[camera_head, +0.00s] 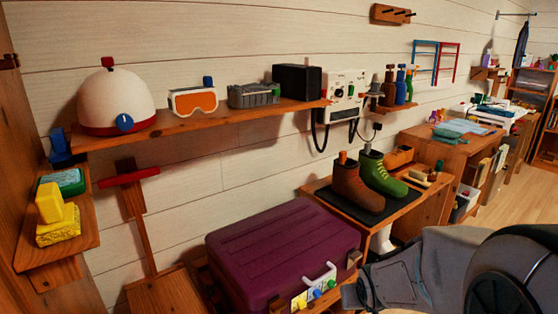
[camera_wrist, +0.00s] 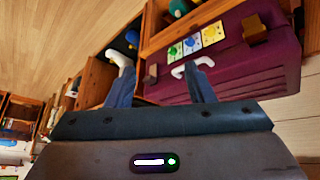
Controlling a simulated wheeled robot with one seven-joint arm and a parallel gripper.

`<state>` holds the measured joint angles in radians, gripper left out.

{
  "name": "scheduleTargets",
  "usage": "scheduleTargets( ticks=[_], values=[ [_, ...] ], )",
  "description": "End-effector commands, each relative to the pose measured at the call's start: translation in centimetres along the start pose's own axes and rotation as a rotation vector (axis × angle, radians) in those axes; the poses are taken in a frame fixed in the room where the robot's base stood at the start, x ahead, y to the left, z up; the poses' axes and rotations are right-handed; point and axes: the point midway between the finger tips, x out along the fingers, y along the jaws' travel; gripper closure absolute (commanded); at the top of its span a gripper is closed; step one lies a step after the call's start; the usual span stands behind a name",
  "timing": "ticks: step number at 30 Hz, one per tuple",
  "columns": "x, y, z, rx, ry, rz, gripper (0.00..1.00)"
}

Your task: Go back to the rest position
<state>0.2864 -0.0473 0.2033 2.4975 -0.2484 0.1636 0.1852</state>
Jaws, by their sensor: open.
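My gripper (camera_wrist: 163,88) shows in the wrist view with its two blue-grey fingers spread apart and nothing held between them. The purple suitcase (camera_wrist: 235,55) lies beyond the fingers, to the right. Its white handle (camera_wrist: 192,67) appears close to the right fingertip; I cannot tell whether they touch. In the head view the purple suitcase (camera_head: 280,250) lies at the bottom centre, with the white handle and coloured dials on its front. Grey parts of my arm fill the lower right, and the fingertips are not clearly seen there.
Brown and green boots (camera_head: 382,172) stand on a low cabinet right of the suitcase. A desk (camera_head: 435,150) stands farther right, and open wooden floor (camera_head: 490,210) shows there.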

Motion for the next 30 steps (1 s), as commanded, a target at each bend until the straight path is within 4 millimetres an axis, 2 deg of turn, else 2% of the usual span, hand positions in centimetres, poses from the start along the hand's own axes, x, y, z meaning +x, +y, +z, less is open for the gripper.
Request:
scheduleTargets(
  ticks=[1,3,9,12,15,18,30],
  values=[
    [-4.0,0.0,-1.0,-0.005,-0.017,0.013,0.52],
    [-7.8,0.0,-1.0,-0.004,-0.060,0.023,0.52],
    [-17.5,-0.8,0.2,0.003,-0.177,-0.008,0.52],
    [-20.9,-1.3,1.0,0.002,-0.224,-0.041,0.52],
    [-23.0,-1.6,1.7,0.000,-0.257,-0.067,0.52],
    [-23.9,-1.9,2.2,-0.002,-0.274,-0.082,0.52],
    [-23.9,-1.9,2.4,-0.003,-0.281,-0.084,0.52]
  ],
)
